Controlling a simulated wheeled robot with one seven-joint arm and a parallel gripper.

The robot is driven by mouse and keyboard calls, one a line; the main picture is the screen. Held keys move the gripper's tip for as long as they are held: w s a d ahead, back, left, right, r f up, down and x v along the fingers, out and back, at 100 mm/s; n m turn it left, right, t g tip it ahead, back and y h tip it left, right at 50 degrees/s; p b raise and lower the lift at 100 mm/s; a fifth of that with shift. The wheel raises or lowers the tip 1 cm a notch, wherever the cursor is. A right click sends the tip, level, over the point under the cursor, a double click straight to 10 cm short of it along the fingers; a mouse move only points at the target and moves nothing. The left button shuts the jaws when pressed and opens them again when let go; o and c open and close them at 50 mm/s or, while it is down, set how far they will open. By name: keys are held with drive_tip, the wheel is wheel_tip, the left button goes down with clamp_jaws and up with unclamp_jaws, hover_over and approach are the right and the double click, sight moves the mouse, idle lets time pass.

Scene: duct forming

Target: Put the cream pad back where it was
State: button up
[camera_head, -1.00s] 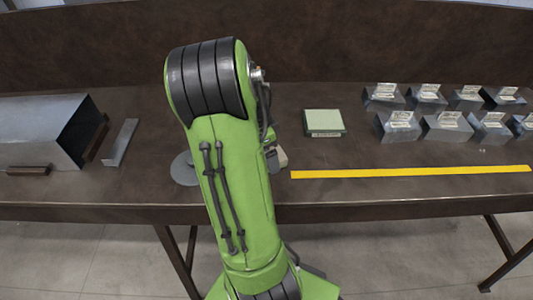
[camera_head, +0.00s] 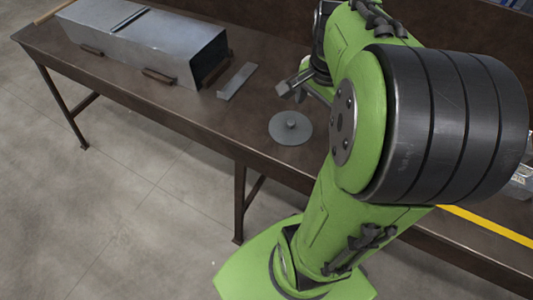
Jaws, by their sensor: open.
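My gripper (camera_head: 293,86) is partly in view beyond my green arm, over the bench, with its grey fingers pointing down and left. It is open, and I see nothing between the fingers. It is above and behind a flat grey disc with a knob (camera_head: 291,127), apart from it. No cream pad shows in this view. My arm covers the middle and right of the bench.
A long sheet-metal duct (camera_head: 150,40) lies on the dark bench (camera_head: 190,103) at the left, with dark blocks along it. A bent metal strip (camera_head: 237,81) lies by its open end. A yellow strip (camera_head: 490,226) shows at right.

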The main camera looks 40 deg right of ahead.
drive_tip(key=s+a+r+n+t, duration=0.1)
drive_tip(key=s+a+n+t, duration=0.1)
drive_tip(key=a+n, duration=0.6)
drive_tip(key=s+a+r+n+t+y, duration=0.1)
drive_tip(key=s+a+n+t, duration=0.1)
drive_tip(key=a+n, duration=0.7)
drive_tip(key=shift+s+a+r+t, duration=0.2)
drive_tip(key=shift+s+a+t, duration=0.1)
drive_tip(key=shift+s+a, duration=0.5)
